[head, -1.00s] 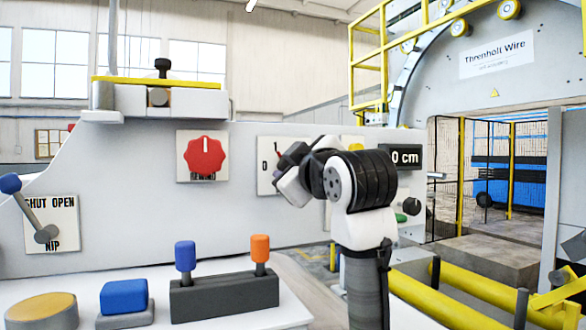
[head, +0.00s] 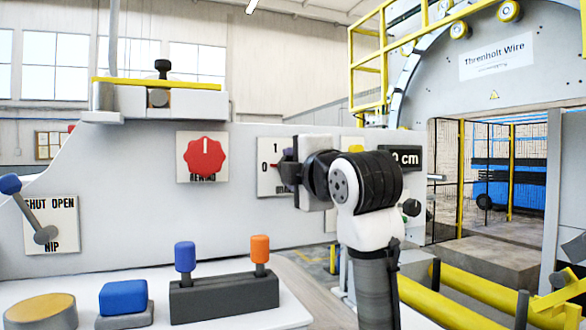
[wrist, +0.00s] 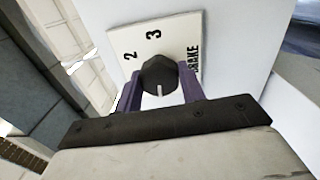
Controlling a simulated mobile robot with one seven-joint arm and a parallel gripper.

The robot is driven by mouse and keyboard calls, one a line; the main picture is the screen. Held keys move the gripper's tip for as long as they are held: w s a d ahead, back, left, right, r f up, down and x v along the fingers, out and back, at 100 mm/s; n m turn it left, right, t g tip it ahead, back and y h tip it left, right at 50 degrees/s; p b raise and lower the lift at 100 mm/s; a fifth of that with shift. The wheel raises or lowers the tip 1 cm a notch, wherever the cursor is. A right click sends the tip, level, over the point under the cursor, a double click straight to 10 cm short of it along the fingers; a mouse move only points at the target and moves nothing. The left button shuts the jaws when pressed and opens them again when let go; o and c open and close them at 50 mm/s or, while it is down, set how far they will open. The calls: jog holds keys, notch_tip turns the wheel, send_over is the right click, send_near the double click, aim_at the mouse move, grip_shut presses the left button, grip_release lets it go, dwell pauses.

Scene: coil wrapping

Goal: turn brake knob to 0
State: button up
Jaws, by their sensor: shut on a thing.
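The brake plate (head: 266,183) is white, with a 1 and a 0 showing at its left in the head view. My gripper covers its right part there. In the wrist view the plate (wrist: 178,33) shows 2, 3 and BRAKE. The dark round brake knob (wrist: 157,72) has a white pointer line that points to the bottom of the wrist picture, away from the 3. This matches the plate's left side, where the 0 stands. My gripper (wrist: 162,84) is shut on the knob, one purple finger on each side. It also shows in the head view (head: 284,169).
A red knob (head: 205,157) sits on a plate to the left. A nip lever (head: 28,207) is at the far left. Blue and orange levers (head: 223,291) and a blue button (head: 123,296) stand on the bench below. A cm display (head: 407,158) is behind my arm.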

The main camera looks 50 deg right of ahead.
jog(key=shift+n, duration=0.6)
jog(key=o, duration=1)
jog(key=shift+c, duration=0.2)
jog(key=b+v, duration=0.5)
jog(key=v, duration=0.9)
jog(key=shift+f, duration=0.1)
